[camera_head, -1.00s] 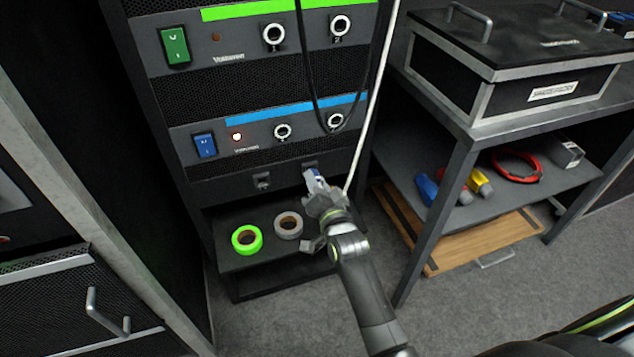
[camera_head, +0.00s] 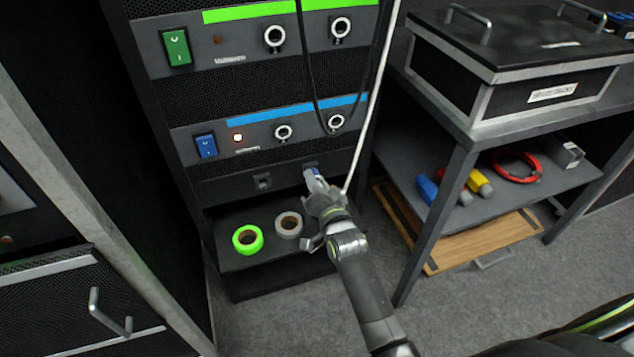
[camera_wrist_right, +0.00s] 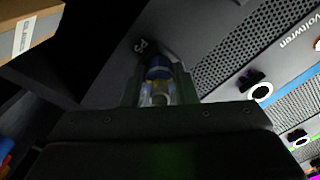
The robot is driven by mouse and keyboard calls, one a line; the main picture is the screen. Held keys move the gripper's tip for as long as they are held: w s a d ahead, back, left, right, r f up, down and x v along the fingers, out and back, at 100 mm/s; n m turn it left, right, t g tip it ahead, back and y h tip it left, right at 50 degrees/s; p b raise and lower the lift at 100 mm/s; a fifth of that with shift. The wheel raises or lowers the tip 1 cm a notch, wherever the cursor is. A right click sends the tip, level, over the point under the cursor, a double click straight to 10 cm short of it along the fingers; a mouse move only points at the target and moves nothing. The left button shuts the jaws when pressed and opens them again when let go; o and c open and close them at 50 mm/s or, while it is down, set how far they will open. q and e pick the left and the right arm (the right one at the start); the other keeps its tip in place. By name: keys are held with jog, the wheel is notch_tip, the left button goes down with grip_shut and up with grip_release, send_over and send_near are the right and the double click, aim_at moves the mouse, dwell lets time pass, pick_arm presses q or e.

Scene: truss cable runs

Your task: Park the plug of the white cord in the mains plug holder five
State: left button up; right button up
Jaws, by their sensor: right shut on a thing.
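The plug (camera_head: 314,177) has a blue part and is held at the right end of the lower grey panel. In the right wrist view, the plug (camera_wrist_right: 158,74) points at the panel, its blue end up against or close to a dark holder; I cannot tell whether it is seated. My right gripper (camera_head: 321,190) is shut on it. The white cord (camera_head: 368,115) comes down from above along the rack's right side to near the gripper. One plug holder (camera_head: 263,182) shows empty left of the gripper; another (camera_head: 309,166) is partly hidden behind the plug. My left gripper is not in view.
Below the panel, a shelf (camera_head: 262,274) holds a green tape roll (camera_head: 247,239) and a grey one (camera_head: 289,224). A black cord (camera_head: 313,85) loops in front of the rack. A table (camera_head: 468,138) with a black case (camera_head: 510,75) stands close on the right.

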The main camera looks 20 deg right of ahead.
dwell(0.8)
jog(key=shift+w, duration=0.1)
jog(key=o, duration=1.1)
jog(key=shift+s+f, duration=0.15)
jog(key=shift+s, duration=0.1)
jog(key=shift+s+b, duration=1.2)
jog(key=shift+s, duration=1.05)
